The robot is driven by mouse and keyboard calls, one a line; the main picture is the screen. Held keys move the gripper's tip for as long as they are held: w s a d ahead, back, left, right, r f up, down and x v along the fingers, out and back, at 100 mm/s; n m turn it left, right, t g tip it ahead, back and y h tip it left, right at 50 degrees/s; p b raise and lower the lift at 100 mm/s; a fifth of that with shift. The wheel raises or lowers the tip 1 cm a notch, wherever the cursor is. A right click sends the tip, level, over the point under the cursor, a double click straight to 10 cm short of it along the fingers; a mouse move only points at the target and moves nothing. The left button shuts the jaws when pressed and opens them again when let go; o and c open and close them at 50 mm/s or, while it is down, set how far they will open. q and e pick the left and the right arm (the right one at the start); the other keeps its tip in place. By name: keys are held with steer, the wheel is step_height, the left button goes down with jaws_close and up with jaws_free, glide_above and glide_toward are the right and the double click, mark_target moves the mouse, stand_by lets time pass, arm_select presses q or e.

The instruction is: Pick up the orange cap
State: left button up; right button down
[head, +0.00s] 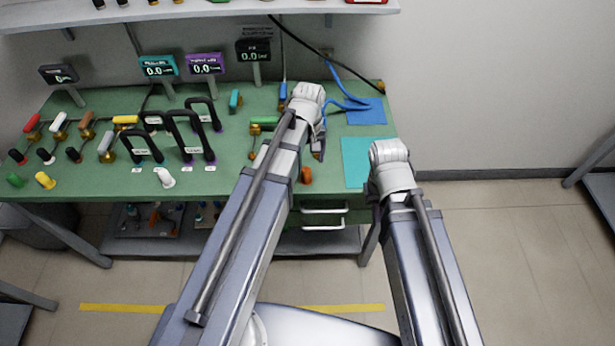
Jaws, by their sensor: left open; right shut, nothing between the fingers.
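An orange cap (306,175) stands near the front edge of the green worktable (225,178), just right of my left forearm. My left gripper (318,148) points down over the table a little behind and to the right of the cap. It is open, looks empty and is apart from the cap; my wrist hides part of it. My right arm reaches in at the right, by the table's front right corner, and its wrist hides the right gripper.
A teal mat (355,160) and a blue mat (366,111) lie at the table's right. Black-handled frames (190,140), coloured valves and small displays (205,66) crowd the left and back. A shelf (200,14) hangs above. Floor at right is clear.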

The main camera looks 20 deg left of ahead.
mark_target(307, 169)
arm_select(q)
steer(key=shift+f+b, duration=0.65)
steer(key=shift+f, duration=0.3)
steer(key=f+b, duration=0.5)
steer(key=shift+w+a+f, duration=0.1)
steer(key=shift+w+a, duration=0.25)
steer(key=shift+a, duration=0.05)
jaws_close()
